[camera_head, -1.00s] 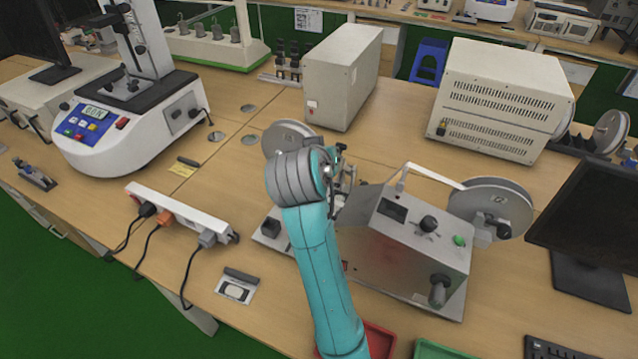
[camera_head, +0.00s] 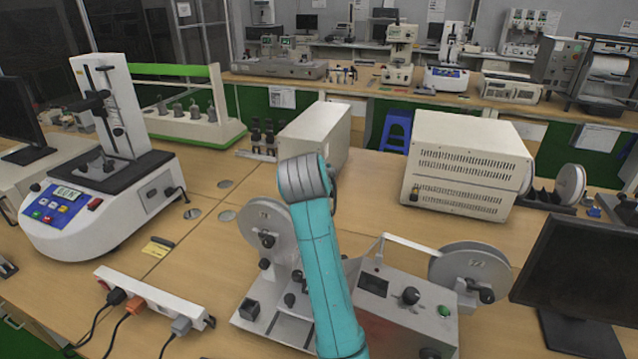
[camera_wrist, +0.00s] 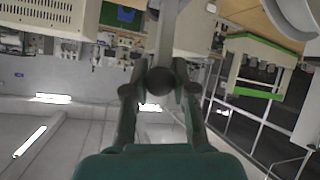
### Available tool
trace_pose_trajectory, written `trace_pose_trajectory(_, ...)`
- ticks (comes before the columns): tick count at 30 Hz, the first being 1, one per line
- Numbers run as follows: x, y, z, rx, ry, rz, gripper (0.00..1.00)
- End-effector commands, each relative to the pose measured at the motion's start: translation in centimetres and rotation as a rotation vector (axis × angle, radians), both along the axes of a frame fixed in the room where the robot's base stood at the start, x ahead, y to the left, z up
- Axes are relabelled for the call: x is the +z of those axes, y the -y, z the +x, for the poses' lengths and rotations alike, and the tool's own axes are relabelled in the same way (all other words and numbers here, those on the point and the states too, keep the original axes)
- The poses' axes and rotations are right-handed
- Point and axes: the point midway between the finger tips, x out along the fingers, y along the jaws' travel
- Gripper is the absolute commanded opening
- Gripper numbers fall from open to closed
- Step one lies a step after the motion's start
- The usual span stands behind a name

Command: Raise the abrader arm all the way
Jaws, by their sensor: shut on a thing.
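The abrader (camera_head: 405,312) is a light grey box with a dark display, knobs and a green button. It stands on the bench with a left wheel (camera_head: 262,222) and a right wheel (camera_head: 462,262). In the wrist view, my gripper (camera_wrist: 160,82) is shut on a dark round knob (camera_wrist: 160,81). A grey bar (camera_wrist: 166,42) runs from this knob toward the top of the picture; it looks like the abrader arm. In the head view, my own teal arm hides the gripper, the knob and this bar.
A vented beige box (camera_head: 465,155) and a smaller beige box (camera_head: 315,135) stand behind the abrader. A power strip (camera_head: 150,298) and a white tester (camera_head: 95,200) are at left. A monitor (camera_head: 580,270) is at right.

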Motion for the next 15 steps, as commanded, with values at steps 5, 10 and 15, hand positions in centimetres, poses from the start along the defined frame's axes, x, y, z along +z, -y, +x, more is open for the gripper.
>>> trace_pose_trajectory(5, 0.09, 0.29, 0.19, -0.004, 0.003, -0.002, 0.00)
trace_pose_trajectory(10, 0.11, 0.33, 0.21, -0.005, 0.004, -0.002, 0.00)
trace_pose_trajectory(15, 0.11, 0.27, 0.18, -0.004, 0.004, -0.002, 0.52)
